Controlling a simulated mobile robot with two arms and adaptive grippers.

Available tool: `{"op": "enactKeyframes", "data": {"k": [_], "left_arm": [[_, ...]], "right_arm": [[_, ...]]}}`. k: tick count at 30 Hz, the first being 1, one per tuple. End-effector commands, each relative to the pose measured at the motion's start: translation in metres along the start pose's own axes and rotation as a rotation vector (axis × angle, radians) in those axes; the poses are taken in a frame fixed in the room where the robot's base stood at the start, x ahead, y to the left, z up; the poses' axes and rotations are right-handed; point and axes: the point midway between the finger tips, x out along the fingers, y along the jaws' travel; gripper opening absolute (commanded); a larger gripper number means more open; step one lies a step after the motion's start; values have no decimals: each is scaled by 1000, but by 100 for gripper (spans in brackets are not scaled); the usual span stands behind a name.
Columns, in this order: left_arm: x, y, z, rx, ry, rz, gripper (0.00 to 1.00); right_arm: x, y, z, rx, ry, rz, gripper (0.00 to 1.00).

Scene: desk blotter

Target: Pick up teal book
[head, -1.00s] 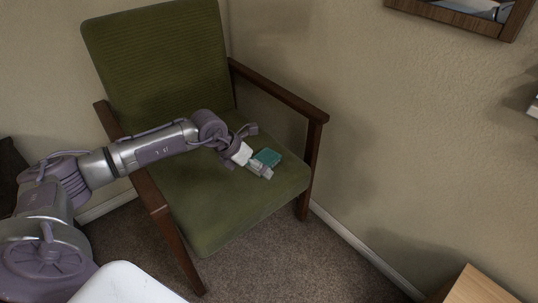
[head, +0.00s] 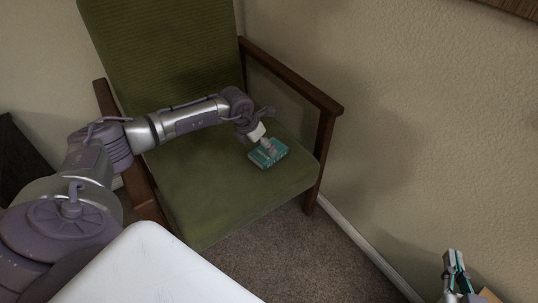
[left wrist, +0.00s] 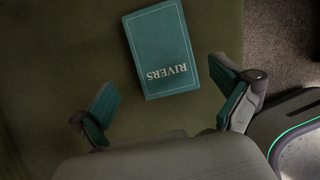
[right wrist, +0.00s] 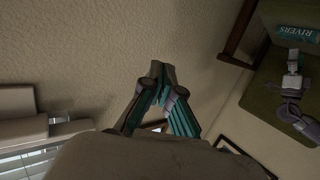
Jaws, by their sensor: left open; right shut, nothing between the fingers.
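The teal book (head: 280,150) lies flat on the green chair seat, towards its front right. In the left wrist view the book (left wrist: 160,50) shows its cover with the word "RIVERS", upside down. My left gripper (head: 267,150) is above the book, pointing down at it and partly covering it. In the left wrist view its fingers (left wrist: 164,80) are spread, with the book ahead and nothing held. My right gripper (head: 455,268) is at the lower right, away from the chair, shut and empty. The right wrist view also shows the book (right wrist: 298,34) at its upper right edge.
The green chair (head: 205,205) has wooden armrests; the right one (head: 292,78) stands beside the seat near my left gripper. A wall (head: 430,130) is behind and to the right. Carpet (head: 290,240) lies clear in front of the chair.

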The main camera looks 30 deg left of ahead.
Motion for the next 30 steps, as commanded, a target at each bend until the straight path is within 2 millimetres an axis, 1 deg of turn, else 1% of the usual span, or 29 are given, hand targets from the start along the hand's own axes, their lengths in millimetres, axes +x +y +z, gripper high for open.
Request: {"op": "enactKeyframes", "data": {"k": [5,8,11,15,18,22,29,30], "left_arm": [[8,-2,1,0,-1,-1,100],[19,-3,2,0,0,-1,100],[30,-4,4,0,0,-2,100],[44,-5,6,-1,0,-2,100],[51,-4,6,-2,0,-1,100],[54,-4,6,0,-1,-1,100],[54,-4,6,0,-1,-1,100],[54,-4,6,0,-1,-1,93]], "right_arm": [[2,-2,-10,1,66,-4,0],[2,-4,-26,2,161,-10,0],[0,-7,-46,5,280,-17,0],[-7,-10,-70,9,429,-25,0],[-12,-12,-82,11,501,-29,0],[-15,-13,-90,12,547,-31,0],[-16,-13,-91,13,551,-31,0],[-16,-13,-91,13,551,-31,0]]}}
